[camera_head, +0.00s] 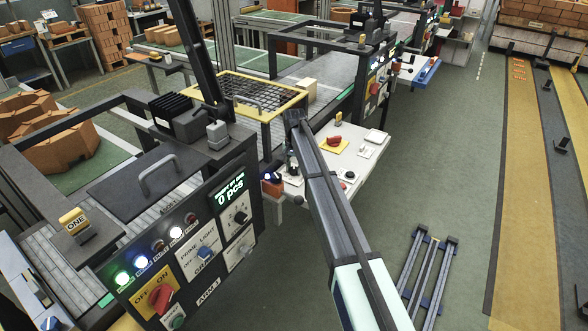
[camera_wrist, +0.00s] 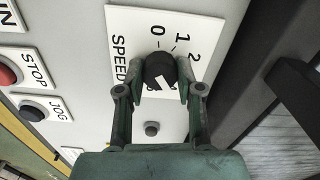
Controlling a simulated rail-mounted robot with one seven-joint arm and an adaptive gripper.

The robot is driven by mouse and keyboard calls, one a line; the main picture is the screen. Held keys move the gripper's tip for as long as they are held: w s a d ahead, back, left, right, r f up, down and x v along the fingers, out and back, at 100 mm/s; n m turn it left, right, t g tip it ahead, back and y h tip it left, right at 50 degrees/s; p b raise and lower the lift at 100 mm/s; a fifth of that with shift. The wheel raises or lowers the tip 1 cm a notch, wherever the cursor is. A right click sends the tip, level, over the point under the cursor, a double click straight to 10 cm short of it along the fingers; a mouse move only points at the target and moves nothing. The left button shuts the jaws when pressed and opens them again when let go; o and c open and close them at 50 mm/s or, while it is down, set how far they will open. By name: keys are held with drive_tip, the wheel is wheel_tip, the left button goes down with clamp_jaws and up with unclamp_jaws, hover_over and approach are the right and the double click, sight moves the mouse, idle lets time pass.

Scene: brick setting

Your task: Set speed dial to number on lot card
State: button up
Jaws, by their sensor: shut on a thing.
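The speed dial (camera_wrist: 160,68) is a round black knob with a white pointer mark, on a white plate marked SPEED (camera_wrist: 118,58). The numbers 0, 1 and 2 show around it in the wrist view. My gripper (camera_wrist: 160,86) is shut on the knob, with one finger on each side. The pointer mark is partly between the fingers, and I cannot tell which number it points to. I cannot make out a lot card in either view.
Beside the dial are a red STOP button (camera_wrist: 8,74) and a dark JOG button (camera_wrist: 32,111). A small grey button (camera_wrist: 152,129) sits below it. A folded frame (camera_head: 428,265) lies on the floor at right.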

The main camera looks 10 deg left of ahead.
sight(294, 169)
drive_tip(key=shift+f+m, duration=0.1)
drive_tip(key=shift+m, duration=0.3)
drive_tip(key=o, duration=1.2)
drive_tip(key=shift+c, duration=0.2)
wheel_tip(294, 169, up, 12)
